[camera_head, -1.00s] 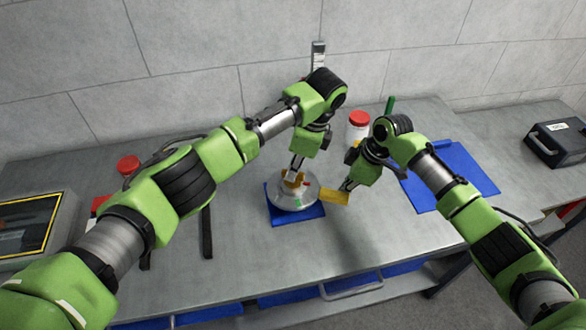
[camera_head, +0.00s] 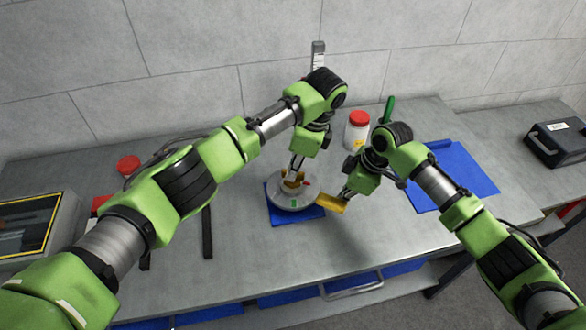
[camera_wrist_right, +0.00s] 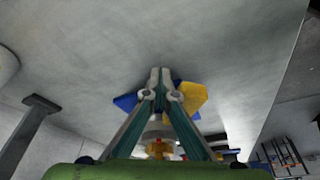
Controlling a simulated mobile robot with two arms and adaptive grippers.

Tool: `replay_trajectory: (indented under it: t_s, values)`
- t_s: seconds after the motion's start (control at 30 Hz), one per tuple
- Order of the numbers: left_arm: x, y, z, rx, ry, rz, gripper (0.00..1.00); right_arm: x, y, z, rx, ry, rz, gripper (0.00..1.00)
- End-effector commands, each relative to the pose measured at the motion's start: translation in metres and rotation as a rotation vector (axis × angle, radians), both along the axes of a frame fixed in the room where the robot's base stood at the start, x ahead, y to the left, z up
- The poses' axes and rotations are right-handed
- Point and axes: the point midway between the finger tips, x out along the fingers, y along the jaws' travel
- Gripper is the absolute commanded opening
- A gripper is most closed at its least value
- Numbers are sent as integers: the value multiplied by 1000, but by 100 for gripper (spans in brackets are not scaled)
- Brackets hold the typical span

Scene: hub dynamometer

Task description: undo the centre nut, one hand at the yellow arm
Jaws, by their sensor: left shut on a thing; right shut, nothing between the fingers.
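The round silver hub (camera_head: 283,203) sits on a blue mat (camera_head: 312,213) on the bench. The yellow arm (camera_head: 328,203) sticks out from the hub's right side, pointing right and toward the front. My left gripper (camera_head: 293,178) comes down from above and is shut on the orange-yellow centre nut (camera_head: 289,185), which its fingers partly cover. My right gripper (camera_head: 345,196) is shut and empty at the outer end of the yellow arm.
A jar with a red lid (camera_head: 356,130) stands behind my right gripper. A larger blue mat (camera_head: 455,180) lies to the right, with a black case (camera_head: 557,144) beyond. A dark bar (camera_head: 207,232) lies left of the hub. The bench front is clear.

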Motion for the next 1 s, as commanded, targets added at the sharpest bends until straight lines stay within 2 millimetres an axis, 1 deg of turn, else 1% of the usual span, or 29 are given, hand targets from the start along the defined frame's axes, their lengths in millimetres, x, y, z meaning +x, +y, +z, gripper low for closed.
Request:
replay_trajectory:
  t_s: [0.47,1.0]
  values:
    - [0,0,0,0,-1,1,0,-4,1,-1,0,2,1,0]
    - [0,0,0,-1,-1,1,0,-27,13,0,-1,2,2,0]
